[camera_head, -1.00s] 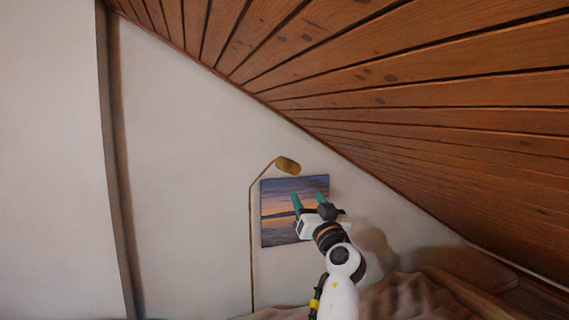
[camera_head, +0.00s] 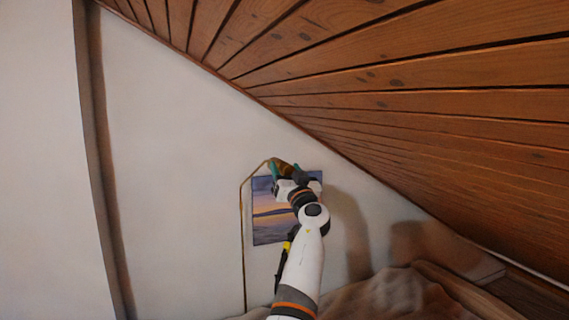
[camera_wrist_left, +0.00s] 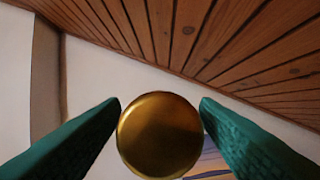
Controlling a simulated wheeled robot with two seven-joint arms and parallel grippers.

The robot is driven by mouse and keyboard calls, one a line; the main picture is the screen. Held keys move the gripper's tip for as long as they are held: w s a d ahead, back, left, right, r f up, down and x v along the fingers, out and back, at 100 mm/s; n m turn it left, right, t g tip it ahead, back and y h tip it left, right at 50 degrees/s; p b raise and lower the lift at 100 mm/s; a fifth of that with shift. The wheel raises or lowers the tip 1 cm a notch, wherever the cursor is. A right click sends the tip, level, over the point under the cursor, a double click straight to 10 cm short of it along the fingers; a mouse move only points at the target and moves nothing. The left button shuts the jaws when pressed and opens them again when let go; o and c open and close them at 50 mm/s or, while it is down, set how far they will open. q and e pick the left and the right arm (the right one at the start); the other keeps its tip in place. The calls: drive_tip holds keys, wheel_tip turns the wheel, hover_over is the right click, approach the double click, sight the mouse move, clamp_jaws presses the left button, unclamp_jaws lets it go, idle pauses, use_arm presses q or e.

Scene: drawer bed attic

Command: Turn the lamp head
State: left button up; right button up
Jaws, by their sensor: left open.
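The brass floor lamp has a thin upright pole (camera_head: 242,240) with a bent top and a small cylindrical lamp head (camera_head: 281,165). My left gripper (camera_head: 284,167) is at the lamp head, which is partly hidden behind it in the head view. In the left wrist view, the round gold end of the lamp head (camera_wrist_left: 159,135) sits between the two green fingers of my left gripper (camera_wrist_left: 160,108). The fingers are open, one on each side, with a narrow gap at the left and right. My right gripper is in neither view.
A sunset picture (camera_head: 270,228) hangs on the white wall behind the lamp. The sloped wooden ceiling (camera_head: 400,90) comes down to the right. A brown rumpled cover (camera_head: 390,295) lies at the bottom right.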

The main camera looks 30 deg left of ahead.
use_arm(q)
drive_tip(key=shift+w+a+r, duration=0.35)
drive_tip(key=shift+w+a, duration=0.05)
drive_tip(key=shift+a, duration=0.05)
drive_tip(key=shift+w+a, duration=0.1)
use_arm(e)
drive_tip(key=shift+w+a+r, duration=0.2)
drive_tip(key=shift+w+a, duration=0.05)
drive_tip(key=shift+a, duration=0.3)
use_arm(q)
drive_tip(key=c, duration=0.9)
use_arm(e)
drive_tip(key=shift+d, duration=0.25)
